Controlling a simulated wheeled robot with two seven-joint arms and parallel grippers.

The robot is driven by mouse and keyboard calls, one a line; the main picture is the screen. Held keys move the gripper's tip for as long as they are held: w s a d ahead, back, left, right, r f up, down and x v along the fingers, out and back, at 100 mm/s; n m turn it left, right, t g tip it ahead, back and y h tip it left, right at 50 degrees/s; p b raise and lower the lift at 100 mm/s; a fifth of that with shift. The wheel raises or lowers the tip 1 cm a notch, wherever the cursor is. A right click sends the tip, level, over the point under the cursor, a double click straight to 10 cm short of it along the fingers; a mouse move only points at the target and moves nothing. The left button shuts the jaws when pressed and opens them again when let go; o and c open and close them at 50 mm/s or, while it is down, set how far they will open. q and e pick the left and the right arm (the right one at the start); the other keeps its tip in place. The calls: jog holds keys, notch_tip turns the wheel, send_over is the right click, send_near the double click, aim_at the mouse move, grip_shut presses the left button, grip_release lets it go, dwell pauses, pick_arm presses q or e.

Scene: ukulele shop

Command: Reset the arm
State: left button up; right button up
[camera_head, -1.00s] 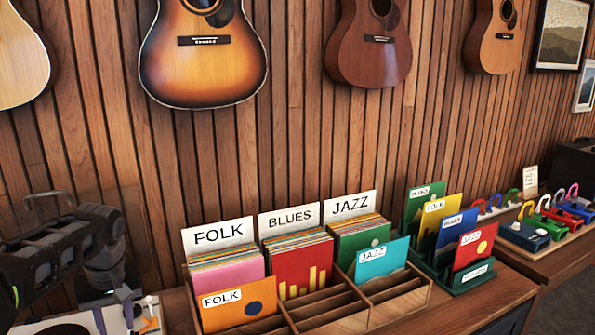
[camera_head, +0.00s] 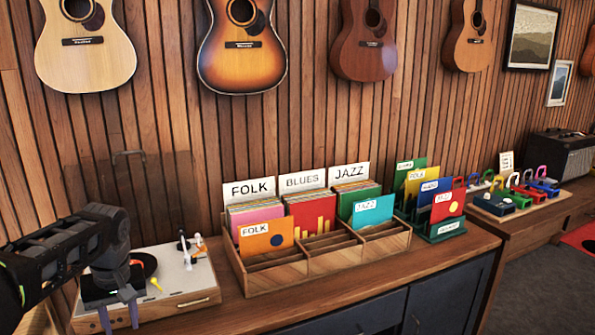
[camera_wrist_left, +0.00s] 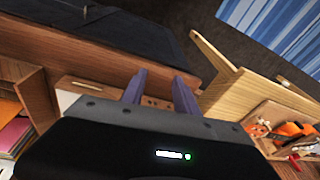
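My left arm enters the head view at the lower left, and its gripper (camera_head: 119,317) hangs in front of the turntable, fingers pointing down. The two purple-grey fingers are apart with nothing between them. They also show apart in the left wrist view (camera_wrist_left: 160,92), with wooden furniture behind them. My right gripper is in neither view.
The record player (camera_head: 185,282) stands close behind my left gripper, partly hidden by it. The wooden record rack (camera_head: 275,278), with folk, blues and jazz sleeves, is to its right. A green card stand (camera_head: 445,230) follows. The counter front (camera_head: 360,270) is bare.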

pick_arm(q)
jog(key=w+d+f+m+t+h, duration=0.2)
jog(key=w+d+f+m+t, duration=0.15)
jog(key=w+d+f, duration=0.45)
jog(key=s+d+f+m+h, duration=0.1)
jog(key=d+f+m+h, duration=0.15)
jog(key=d+f, duration=1.1)
jog(key=s+d+f+g, duration=0.1)
jog(key=s+d+f, duration=0.3)
jog(key=s, duration=0.5)
jog(key=s+d+f+g+h, duration=0.1)
jog(key=s+d+f, duration=0.3)
jog(key=s+f, duration=0.4)
jog(key=s+d+f+g, duration=0.2)
jog(key=s+d+f, duration=0.2)
jog(key=s+f, duration=0.3)
jog(key=s, duration=0.4)
jog(key=shift+s+h, duration=0.25)
jog(key=shift+h, duration=0.1)
